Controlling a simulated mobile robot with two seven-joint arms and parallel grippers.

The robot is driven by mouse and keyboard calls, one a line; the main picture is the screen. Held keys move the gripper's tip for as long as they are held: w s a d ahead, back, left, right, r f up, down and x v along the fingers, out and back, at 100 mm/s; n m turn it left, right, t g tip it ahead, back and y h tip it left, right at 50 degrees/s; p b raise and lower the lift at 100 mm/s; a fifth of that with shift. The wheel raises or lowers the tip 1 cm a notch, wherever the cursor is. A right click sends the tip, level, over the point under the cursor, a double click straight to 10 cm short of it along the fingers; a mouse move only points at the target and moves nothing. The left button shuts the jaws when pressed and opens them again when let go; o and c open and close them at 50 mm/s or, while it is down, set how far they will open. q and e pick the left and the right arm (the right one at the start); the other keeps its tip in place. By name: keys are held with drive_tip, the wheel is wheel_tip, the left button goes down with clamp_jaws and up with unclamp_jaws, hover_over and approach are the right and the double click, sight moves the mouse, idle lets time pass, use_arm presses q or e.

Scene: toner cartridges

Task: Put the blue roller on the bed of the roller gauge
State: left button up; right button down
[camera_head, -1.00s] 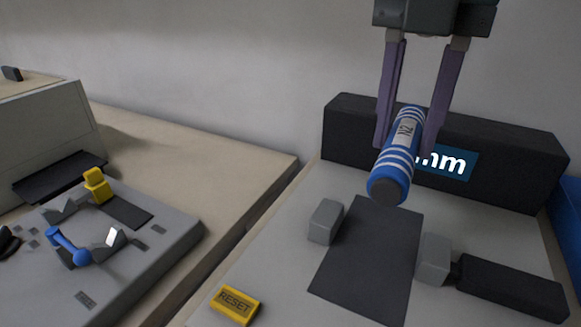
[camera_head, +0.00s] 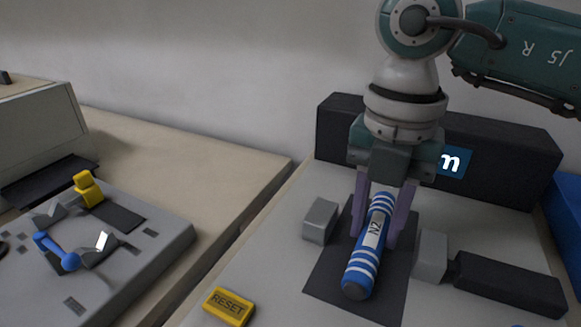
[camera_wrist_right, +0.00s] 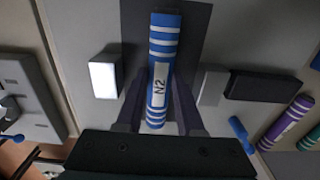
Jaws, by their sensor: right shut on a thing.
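The blue roller (camera_head: 361,268), with white stripes and an N2 label, is between the fingers of my right gripper (camera_head: 375,238), which is shut on it. The roller lies lengthwise over the dark bed (camera_head: 327,268) of the roller gauge, between two grey blocks (camera_head: 320,220) (camera_head: 430,254). I cannot tell whether it touches the bed or hangs just above it. The right wrist view also shows the roller (camera_wrist_right: 165,45) between the fingers, over the dark bed (camera_wrist_right: 195,30). My left gripper is not in view.
A black display housing (camera_head: 490,175) stands behind the bed. A dark bar (camera_head: 510,284) extends right of the right block. A yellow RESET button (camera_head: 229,306) is at front left. A grey fixture (camera_head: 150,262) stands left. Purple and green rollers (camera_wrist_right: 285,122) (camera_wrist_right: 308,140) show in the wrist view.

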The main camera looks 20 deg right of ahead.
sight(375, 225)
drive_tip(key=shift+f, duration=0.15)
drive_tip(key=c, duration=0.5)
unclamp_jaws()
wheel_tip(375, 225, up, 12)
drive_tip(key=shift+r, duration=0.2)
